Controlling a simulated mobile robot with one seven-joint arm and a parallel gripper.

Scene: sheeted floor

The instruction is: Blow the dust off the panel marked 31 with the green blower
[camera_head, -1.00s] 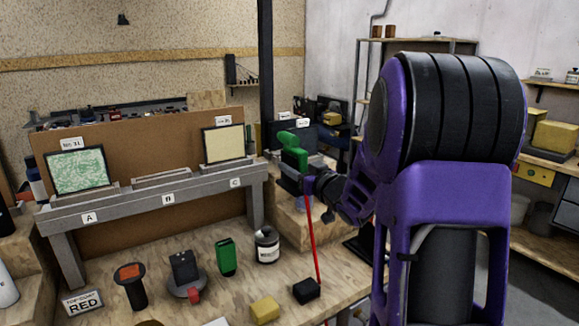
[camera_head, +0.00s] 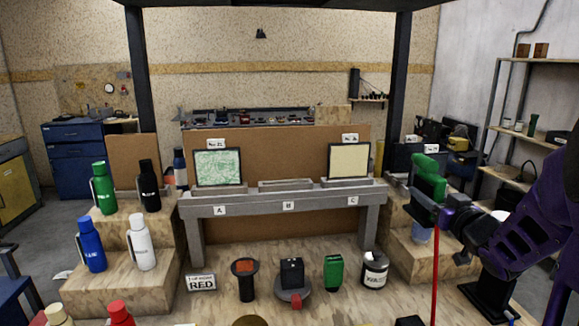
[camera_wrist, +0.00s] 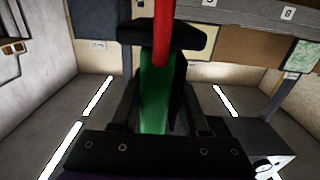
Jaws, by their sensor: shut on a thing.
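My gripper (camera_head: 428,205) is shut on the green blower (camera_head: 429,172), held up right of the rack, with its thin red nozzle (camera_head: 435,270) pointing down. In the wrist view the blower's green body (camera_wrist: 155,95) sits between the dark jaws, with the red nozzle (camera_wrist: 162,30) above it. The panel marked 31 (camera_head: 218,167), a dark-framed panel with pale green-and-white speckles, stands at place A on the left of the rack. The blower is well apart from it. A plain cream panel (camera_head: 349,160) stands at place C.
The grey rack (camera_head: 288,203) has an empty holder at B. In front on the bench are a black-and-orange tool (camera_head: 245,280), a black device (camera_head: 291,277), a green item (camera_head: 333,273) and a can (camera_head: 374,270). Bottles (camera_head: 104,188) stand on steps at left.

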